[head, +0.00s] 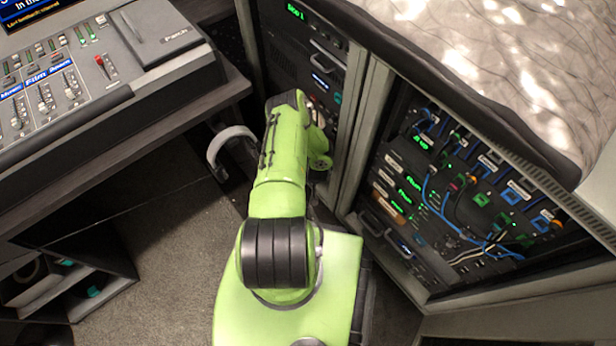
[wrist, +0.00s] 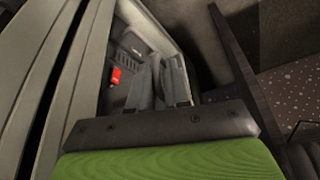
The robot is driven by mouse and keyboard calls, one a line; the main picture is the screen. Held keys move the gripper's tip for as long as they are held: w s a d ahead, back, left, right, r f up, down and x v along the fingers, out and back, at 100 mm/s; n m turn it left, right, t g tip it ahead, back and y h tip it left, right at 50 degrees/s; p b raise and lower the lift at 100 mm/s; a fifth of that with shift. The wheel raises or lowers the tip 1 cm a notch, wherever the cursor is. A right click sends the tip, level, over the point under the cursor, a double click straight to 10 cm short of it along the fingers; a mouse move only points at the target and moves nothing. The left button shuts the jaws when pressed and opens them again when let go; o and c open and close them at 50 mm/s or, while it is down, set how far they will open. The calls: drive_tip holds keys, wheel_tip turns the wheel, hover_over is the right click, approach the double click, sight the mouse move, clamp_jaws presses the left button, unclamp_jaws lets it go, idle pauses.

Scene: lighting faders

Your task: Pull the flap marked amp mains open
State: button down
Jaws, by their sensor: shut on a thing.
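My gripper (wrist: 159,72) shows in the wrist view, its dark fingers reaching into a grey recess in the rack front. It is shut on what appears to be the edge of the flap (wrist: 160,36), a pale grey panel along the right of the recess. A red switch (wrist: 116,76) shows inside the recess, left of the fingers, so the flap appears at least partly open. The exact grip and the flap's marking cannot be read. In the head view my green arm hides the gripper and most of the flap area on the left rack (head: 350,100).
A lighting desk (head: 75,85) with faders stands at the left. A second rack (head: 450,190) with blue cables is at the right. A headphone-like grey loop (head: 228,140) hangs beside my arm.

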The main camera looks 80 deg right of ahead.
drive_tip(key=shift+s+a, duration=0.1)
drive_tip(key=shift+s, duration=0.5)
drive_tip(key=c, duration=1.2)
unclamp_jaws()
drive_tip(key=p+v, duration=0.7)
drive_tip(key=v, duration=0.8)
drive_tip(key=shift+r, duration=0.35)
drive_tip(key=shift+a, duration=0.1)
